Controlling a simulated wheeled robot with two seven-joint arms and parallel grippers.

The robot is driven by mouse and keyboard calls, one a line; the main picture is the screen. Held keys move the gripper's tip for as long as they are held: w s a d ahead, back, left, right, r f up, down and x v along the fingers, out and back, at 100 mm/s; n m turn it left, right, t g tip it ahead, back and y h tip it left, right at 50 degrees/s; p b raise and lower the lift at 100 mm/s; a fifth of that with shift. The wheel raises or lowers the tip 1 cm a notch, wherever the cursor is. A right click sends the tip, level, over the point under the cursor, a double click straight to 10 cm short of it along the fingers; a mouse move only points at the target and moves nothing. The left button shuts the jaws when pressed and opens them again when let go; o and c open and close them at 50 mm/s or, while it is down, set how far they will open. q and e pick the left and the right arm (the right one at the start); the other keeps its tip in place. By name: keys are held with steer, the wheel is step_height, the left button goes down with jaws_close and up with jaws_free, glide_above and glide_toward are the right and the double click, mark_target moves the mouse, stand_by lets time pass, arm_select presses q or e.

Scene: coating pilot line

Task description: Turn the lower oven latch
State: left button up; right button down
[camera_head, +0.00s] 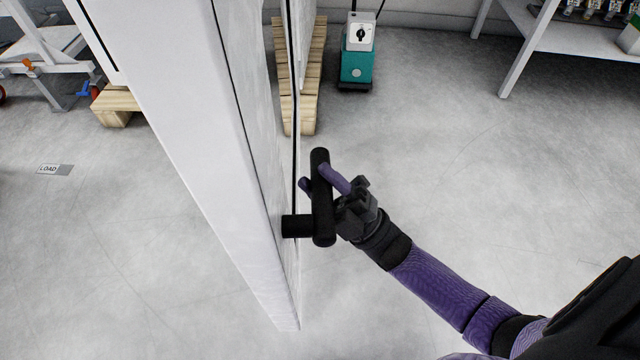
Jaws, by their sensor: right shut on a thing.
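The lower oven latch (322,225) is a black T-shaped handle. Its short stem joins the side of the tall white oven (190,110), and its round bar stands nearly upright in the picture. My right gripper (325,182) comes in from the right on a purple arm. Its purple fingers are shut on the upper half of the bar, one on either side. The oven fills the left middle, and its front face is seen very edge-on. My left gripper is not in view.
A wooden pallet (308,115) lies behind the oven. A teal and grey unit (357,62) with a dial stands on the floor beside it. A white bench (560,45) is at the back right. The floor right of the latch is clear.

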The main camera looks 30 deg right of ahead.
steer(key=shift+d+r+n+y, duration=0.1)
steer(key=shift+r+n+y, duration=0.1)
steer(key=shift+n+y, duration=0.2)
steer(key=shift+c, duration=1.5)
jaws_free()
steer(key=v, duration=1)
steer(key=shift+b, duration=0.45)
